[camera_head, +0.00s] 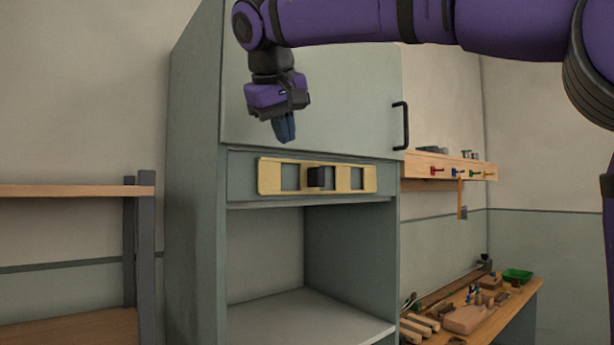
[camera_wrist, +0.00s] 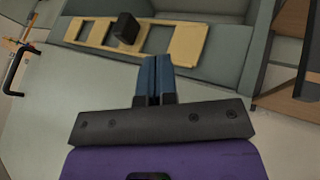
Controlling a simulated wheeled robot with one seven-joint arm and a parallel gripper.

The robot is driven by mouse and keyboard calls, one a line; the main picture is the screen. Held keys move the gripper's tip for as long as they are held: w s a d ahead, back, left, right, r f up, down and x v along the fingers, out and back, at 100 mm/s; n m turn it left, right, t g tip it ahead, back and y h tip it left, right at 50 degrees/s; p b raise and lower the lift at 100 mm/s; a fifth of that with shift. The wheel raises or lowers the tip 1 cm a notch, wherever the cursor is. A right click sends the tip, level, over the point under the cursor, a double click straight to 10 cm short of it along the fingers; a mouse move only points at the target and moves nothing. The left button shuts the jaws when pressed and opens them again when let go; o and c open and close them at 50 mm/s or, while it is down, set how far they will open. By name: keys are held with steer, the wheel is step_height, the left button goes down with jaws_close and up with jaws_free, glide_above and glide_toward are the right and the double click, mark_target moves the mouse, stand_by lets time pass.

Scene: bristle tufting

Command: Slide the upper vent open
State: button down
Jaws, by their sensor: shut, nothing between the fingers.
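The upper vent is a yellow slotted plate (camera_head: 269,176) on the grey-green band of the cabinet, below its door. A dark square knob (camera_head: 317,177) sticks out near the plate's middle, with openings on both sides of it. In the wrist view the plate (camera_wrist: 185,44) lies ahead of the fingers, with the knob (camera_wrist: 126,28) to their upper left. My gripper (camera_head: 286,137) points down in front of the door, above the plate and left of the knob. Its blue fingers are shut together and empty, and they appear apart from the plate. The gripper also shows in the wrist view (camera_wrist: 154,62).
The cabinet door (camera_head: 340,100) is closed, with a black handle (camera_head: 400,125) at its right. An open compartment (camera_head: 270,255) lies below the vent. Wooden shelves (camera_head: 75,191) stand at left; a cluttered workbench (camera_head: 465,318) and peg rail (camera_head: 450,166) are at right.

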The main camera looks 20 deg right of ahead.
mark_target(309, 177)
steer(key=shift+f, duration=0.1)
steer(key=w+d+f, duration=0.4)
steer(key=f, duration=0.1)
steer(key=w+d+f, duration=0.1)
steer(key=d+f, duration=0.1)
steer(key=shift+w+d+f, duration=0.1)
steer(key=shift+w+f, duration=0.3)
steer(key=shift+w+d, duration=0.2)
steer(key=shift+d, duration=0.3)
steer(key=shift+w+d, duration=0.3)
steer(key=shift+d, duration=0.6)
steer(key=shift+w+d, duration=0.25)
steer(key=shift+d, duration=0.6)
steer(key=shift+w+d, duration=0.3)
steer(key=shift+d, duration=0.6)
